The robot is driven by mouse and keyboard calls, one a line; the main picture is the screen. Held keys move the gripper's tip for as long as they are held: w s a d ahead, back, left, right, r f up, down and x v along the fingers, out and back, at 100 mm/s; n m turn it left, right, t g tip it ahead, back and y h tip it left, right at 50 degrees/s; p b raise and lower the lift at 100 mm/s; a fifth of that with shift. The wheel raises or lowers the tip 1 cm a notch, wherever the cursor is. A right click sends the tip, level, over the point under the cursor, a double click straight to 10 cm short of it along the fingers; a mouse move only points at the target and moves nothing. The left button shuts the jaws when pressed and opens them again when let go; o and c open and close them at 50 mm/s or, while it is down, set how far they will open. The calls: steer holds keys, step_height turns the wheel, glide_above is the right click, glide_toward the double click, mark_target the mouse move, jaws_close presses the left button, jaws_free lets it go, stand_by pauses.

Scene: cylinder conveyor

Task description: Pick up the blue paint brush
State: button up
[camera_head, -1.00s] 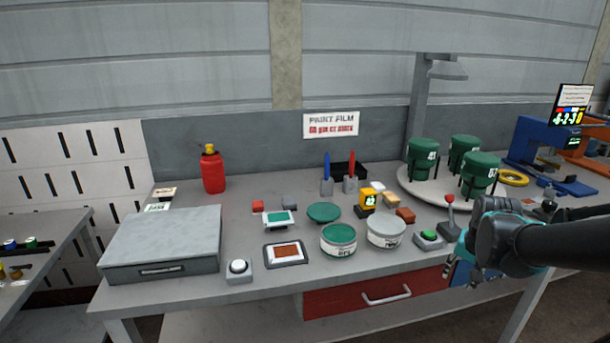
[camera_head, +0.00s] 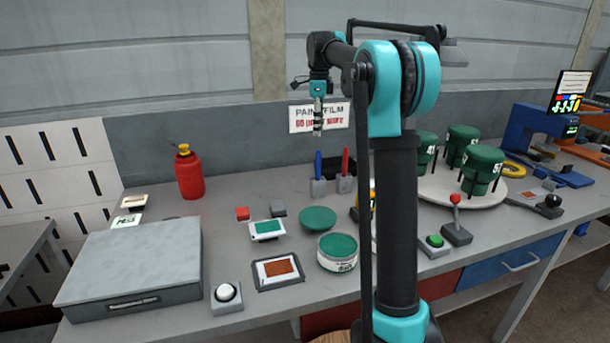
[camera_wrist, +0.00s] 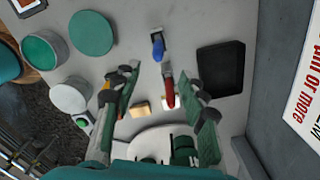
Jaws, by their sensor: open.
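The blue paint brush (camera_head: 318,164) stands upright in a small grey holder (camera_head: 318,187) toward the back of the table. In the wrist view the blue brush (camera_wrist: 158,48) is seen from above, just beyond the fingertips. A red brush (camera_head: 345,162) stands in its own holder to its right; in the wrist view the red brush (camera_wrist: 169,92) lies between the finger lines. My gripper (camera_head: 317,130) points down above the blue brush, apart from it. In the wrist view my gripper (camera_wrist: 161,74) is open and empty, with its fingers spread.
A black tray (camera_wrist: 221,68) lies beside the brushes, near the wall sign (camera_head: 320,117). A green disc (camera_head: 317,218) and an open green paint tin (camera_head: 338,252) stand in front. The turntable (camera_head: 435,190) with green canisters is to the right. My arm hides part of the table.

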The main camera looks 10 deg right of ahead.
mark_target(318, 180)
steer(key=f, duration=1.6)
steer(key=shift+s+d+f, duration=0.1)
steer(key=shift+s+f, duration=0.1)
steer(key=shift+f, duration=0.1)
jaws_close()
